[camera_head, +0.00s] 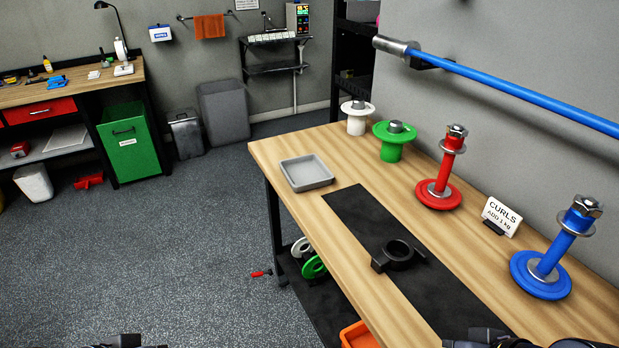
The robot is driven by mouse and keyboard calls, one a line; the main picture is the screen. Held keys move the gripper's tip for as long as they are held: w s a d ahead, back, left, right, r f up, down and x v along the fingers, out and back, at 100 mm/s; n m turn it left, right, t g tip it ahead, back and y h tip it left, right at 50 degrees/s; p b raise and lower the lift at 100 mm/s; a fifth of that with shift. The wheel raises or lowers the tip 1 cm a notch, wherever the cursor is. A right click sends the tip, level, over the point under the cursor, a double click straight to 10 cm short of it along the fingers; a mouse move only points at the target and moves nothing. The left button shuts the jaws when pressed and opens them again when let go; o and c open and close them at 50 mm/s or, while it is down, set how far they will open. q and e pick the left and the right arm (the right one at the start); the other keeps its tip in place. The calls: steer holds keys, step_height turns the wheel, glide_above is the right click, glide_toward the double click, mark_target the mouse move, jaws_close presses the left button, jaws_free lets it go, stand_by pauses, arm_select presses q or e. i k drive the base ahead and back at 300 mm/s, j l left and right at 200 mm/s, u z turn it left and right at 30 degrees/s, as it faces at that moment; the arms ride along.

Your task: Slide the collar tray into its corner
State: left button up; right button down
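The collar tray, a shallow grey square tray (306,181), sits on the wooden bench near its left edge, toward the far end. It looks empty. A black ring-shaped collar with a side lug (398,256) lies on the black mat (352,210), apart from the tray. My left gripper (130,342) barely shows at the bottom edge, over the floor and away from the bench. My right gripper (505,341) shows at the bottom right, by the near part of the bench. Both are mostly cut off by the frame, so their fingers cannot be judged. Neither touches the tray.
White (356,124), green (390,149), red (438,195) and blue (541,275) plate stands line the bench's wall side, with a "CURLS" card (502,217) between red and blue. A blue bar (520,90) hangs above. The bench's far left corner (262,146) is bare.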

mark_target(307, 172)
steer(key=i+j+z, duration=0.3)
steer(key=i+j, duration=0.8)
steer(key=j+z, duration=0.15)
steer(key=z, duration=1.55)
steer(key=i+j, duration=0.05)
steer(key=j, duration=0.05)
